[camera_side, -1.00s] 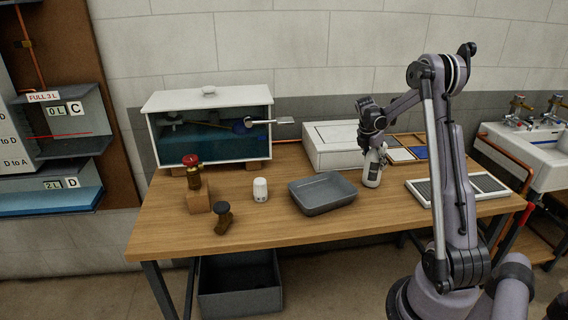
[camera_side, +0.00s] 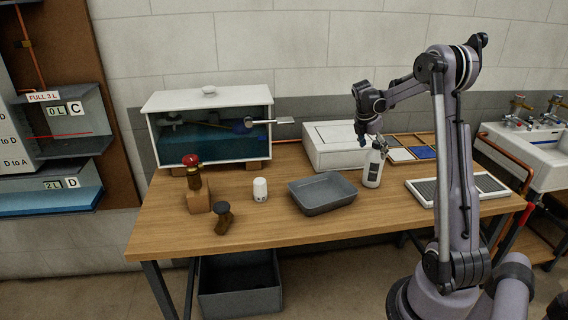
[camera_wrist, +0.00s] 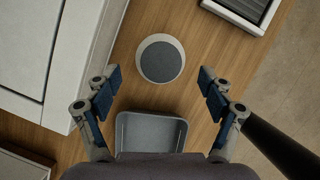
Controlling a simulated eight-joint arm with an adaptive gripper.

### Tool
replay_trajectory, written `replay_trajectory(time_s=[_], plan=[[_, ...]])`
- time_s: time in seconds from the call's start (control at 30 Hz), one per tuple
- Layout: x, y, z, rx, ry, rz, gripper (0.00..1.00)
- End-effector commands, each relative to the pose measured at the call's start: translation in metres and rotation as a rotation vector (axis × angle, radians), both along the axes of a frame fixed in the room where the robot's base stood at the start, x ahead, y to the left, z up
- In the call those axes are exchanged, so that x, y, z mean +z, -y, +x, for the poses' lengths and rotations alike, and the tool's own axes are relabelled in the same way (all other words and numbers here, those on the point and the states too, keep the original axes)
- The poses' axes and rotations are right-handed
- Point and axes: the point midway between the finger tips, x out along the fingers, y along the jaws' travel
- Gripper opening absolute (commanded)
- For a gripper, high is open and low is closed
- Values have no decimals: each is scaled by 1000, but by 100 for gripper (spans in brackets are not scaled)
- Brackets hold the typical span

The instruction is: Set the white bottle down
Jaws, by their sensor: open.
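The white bottle (camera_side: 373,172) stands upright on the wooden table, just right of the grey tray (camera_side: 322,207), with a dark patch on its side. In the wrist view a round white-rimmed shape with a grey middle (camera_wrist: 160,58) appears to be the bottle from above. My gripper (camera_side: 371,142) is over the bottle's top. In the wrist view my gripper (camera_wrist: 160,78) is open, its fingers wide apart on either side with nothing between the tips. The fingers look clear of the bottle.
A white box (camera_side: 335,147) stands behind the bottle. A dark ribbed rack (camera_side: 456,189) lies to the right. Bare table lies in front of the tray.

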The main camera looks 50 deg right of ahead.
Motion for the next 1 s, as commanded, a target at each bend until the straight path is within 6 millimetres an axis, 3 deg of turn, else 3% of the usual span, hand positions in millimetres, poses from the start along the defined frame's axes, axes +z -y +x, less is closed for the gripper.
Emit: replay_trajectory(time_s=[0.2,0.47,0.57,0.67,0.83,1.0], plan=[[38,-15,6,1,-1,0,81],[60,-25,10,-1,2,-1,81],[66,-40,17,-21,37,-9,81],[75,-72,30,-72,120,-22,81],[90,-156,52,-218,338,-12,81],[96,-240,56,-392,549,61,81]])
